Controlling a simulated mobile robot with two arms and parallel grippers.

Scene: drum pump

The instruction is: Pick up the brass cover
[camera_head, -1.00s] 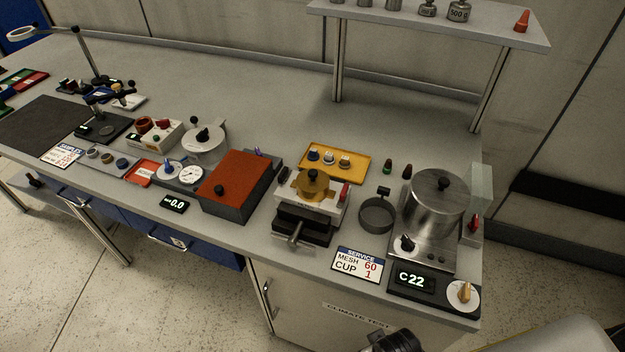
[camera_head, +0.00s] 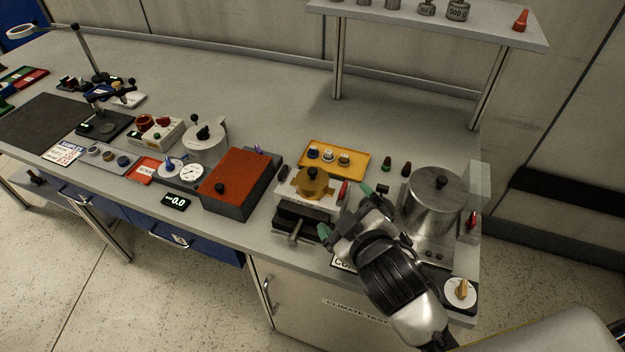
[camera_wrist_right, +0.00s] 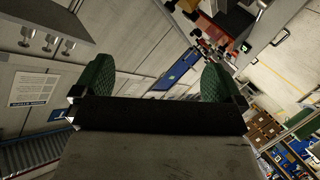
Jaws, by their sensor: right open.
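The brass cover (camera_head: 312,182) is a round yellow-gold lid with a dark knob. It sits on the white pump block, which stands above a dark vise-like base (camera_head: 302,221) near the bench's front edge. My right gripper (camera_head: 345,212) is open and empty, with green fingertips, just right of the cover and in front of it, apart from it. In the right wrist view the two green finger pads (camera_wrist_right: 158,80) are spread wide with nothing between them. The cover cannot be made out there. My left gripper is not in view.
An orange-topped box (camera_head: 238,178) stands left of the cover. A yellow tray (camera_head: 359,160) with small caps lies behind it. A steel pot (camera_head: 437,203) stands right of my gripper. A shelf (camera_head: 400,20) is above the back of the bench.

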